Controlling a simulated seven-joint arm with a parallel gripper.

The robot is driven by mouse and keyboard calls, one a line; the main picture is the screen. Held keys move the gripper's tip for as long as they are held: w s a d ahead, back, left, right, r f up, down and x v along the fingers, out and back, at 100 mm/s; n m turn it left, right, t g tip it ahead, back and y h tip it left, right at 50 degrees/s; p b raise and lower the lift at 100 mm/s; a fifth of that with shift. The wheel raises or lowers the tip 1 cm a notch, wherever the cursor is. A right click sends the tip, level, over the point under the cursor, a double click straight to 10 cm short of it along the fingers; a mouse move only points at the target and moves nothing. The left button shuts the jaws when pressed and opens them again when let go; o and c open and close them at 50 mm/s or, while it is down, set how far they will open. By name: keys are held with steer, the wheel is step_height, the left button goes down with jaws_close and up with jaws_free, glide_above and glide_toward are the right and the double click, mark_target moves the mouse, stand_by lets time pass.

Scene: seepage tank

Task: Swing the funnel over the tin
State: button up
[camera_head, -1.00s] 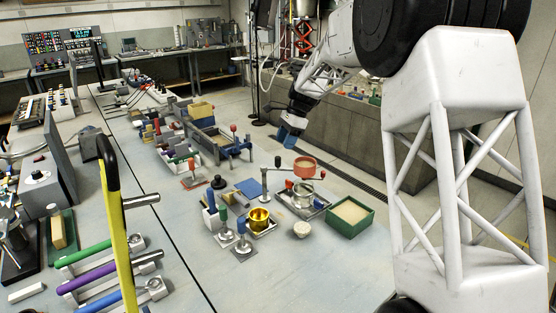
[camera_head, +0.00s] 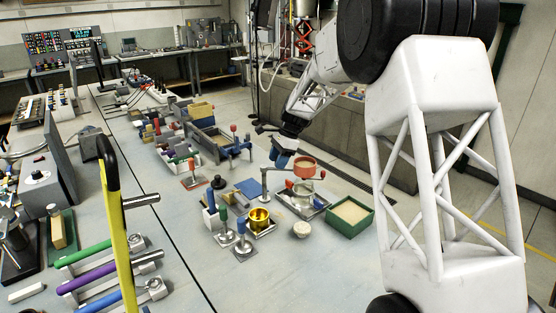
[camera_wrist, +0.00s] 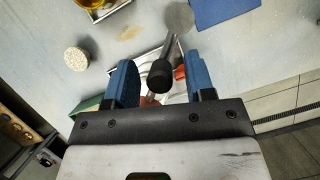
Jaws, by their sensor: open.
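The funnel (camera_head: 305,163) is an orange-red ring held out to the right by a swing arm on a grey post (camera_head: 264,184). It hangs above a silver cup (camera_head: 303,190) in a tray. A gold tin (camera_head: 260,218) stands to the left and nearer; its edge also shows in the wrist view (camera_wrist: 88,3). My gripper (camera_wrist: 160,82) is open, with blue fingers either side of the swing arm's dark knob (camera_wrist: 160,75); contact is unclear. In the head view my gripper (camera_head: 282,160) is just left of the funnel and hides the knob.
A green box of sand-coloured fill (camera_head: 350,212) stands to the right. Upright handles (camera_head: 224,216) stand left of the tin.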

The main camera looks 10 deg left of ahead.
jaws_close()
steer(key=shift+s, duration=0.1)
stand_by(0.4)
steer(key=s+a+m+t+h, duration=0.1)
steer(key=s+a+m+t, duration=0.4)
steer(key=m, duration=1.2)
steer(key=shift+m+t+h, duration=0.4)
steer(key=shift+t, duration=0.2)
stand_by(0.5)
